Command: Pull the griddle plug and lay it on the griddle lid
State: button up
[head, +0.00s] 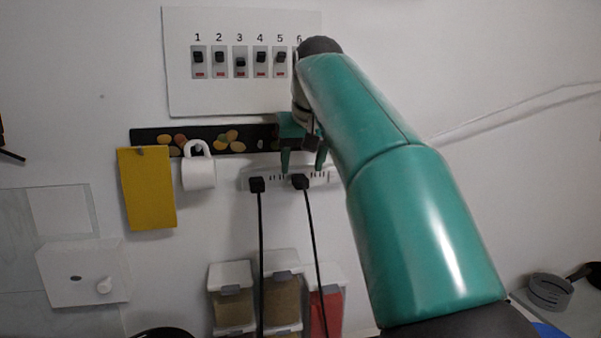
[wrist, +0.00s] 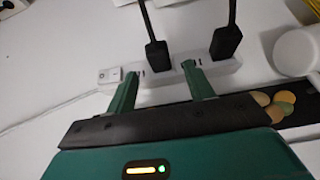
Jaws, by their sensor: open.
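Two black plugs sit in a white power strip (head: 335,175) on the wall: a left plug (head: 257,184) and a right plug (head: 300,182), each with a black cord hanging down. I cannot tell by sight which one is the griddle's. My gripper (head: 303,163) is open and empty, its green fingers pointing at the strip just above the right plug. In the wrist view, seen turned over, this plug (wrist: 157,54) lies ahead between the fingers (wrist: 160,80), apart from them; the other plug (wrist: 226,41) is to its right. No griddle lid can be made out for certain.
A black magnetic bar (head: 235,140) runs above the strip, with a white mug (head: 198,170) and yellow card (head: 146,190) on it. A numbered switch panel (head: 240,95) is higher. Spice dispensers (head: 231,292) stand below, behind the cords. A grey round vessel (head: 549,291) is at lower right.

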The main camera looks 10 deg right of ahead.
aim_at(300, 176)
jog(key=shift+x, duration=1.8)
jog(key=shift+c, duration=0.2)
grip_shut()
